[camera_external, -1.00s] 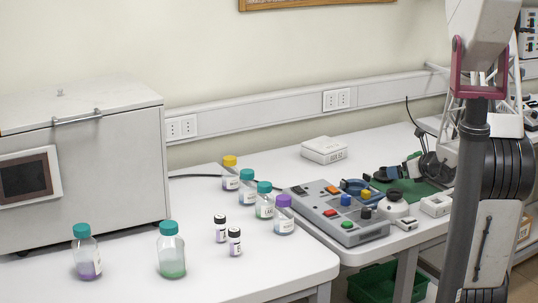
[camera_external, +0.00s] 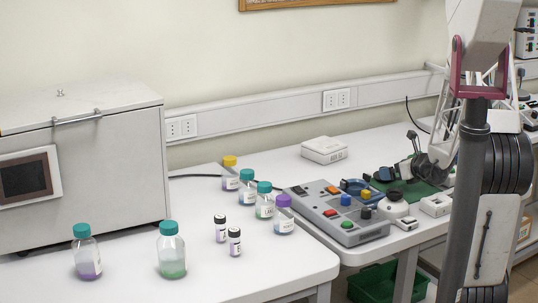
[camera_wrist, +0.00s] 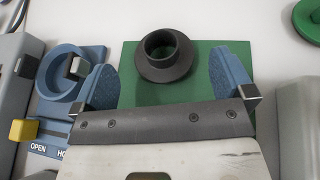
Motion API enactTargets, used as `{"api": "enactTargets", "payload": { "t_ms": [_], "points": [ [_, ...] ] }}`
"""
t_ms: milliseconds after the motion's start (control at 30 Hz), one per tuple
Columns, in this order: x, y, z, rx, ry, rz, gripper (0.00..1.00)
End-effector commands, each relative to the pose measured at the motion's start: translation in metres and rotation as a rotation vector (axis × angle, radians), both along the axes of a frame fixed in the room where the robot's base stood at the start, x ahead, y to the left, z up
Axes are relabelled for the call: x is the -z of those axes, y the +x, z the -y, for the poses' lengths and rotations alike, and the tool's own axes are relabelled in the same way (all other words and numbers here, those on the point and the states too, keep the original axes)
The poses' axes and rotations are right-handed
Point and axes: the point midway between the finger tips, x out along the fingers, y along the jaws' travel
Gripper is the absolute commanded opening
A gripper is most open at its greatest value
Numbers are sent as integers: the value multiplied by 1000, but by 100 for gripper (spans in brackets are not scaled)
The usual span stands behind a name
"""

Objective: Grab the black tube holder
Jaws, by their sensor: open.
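The black tube holder (camera_wrist: 165,58) stands upright on a green mat (camera_wrist: 205,92) in the wrist view, a flanged ring with an open round top. My gripper (camera_wrist: 162,62) is open, with its two blue fingers apart. One finger is to the left of the holder and the other to the right, with visible gaps on both sides. Nothing is held. In the external view, my gripper is small and over the green mat (camera_external: 418,193), and I cannot clearly tell the holder from it there.
A green disc (camera_wrist: 308,18) is at upper right. Several bottles, one purple-capped (camera_external: 284,215), stand on the left table.

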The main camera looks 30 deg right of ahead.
Motion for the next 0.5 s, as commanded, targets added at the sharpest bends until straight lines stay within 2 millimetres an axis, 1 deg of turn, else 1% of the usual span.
{"api": "enactTargets", "payload": {
  "t_ms": [200, 333, 500],
  "points": [
    [9, 19, -3, -1, -1, 0, 100],
    [11, 24, -4, 0, -1, 0, 100],
    [11, 26, -4, 1, -1, 1, 100]
  ]
}}
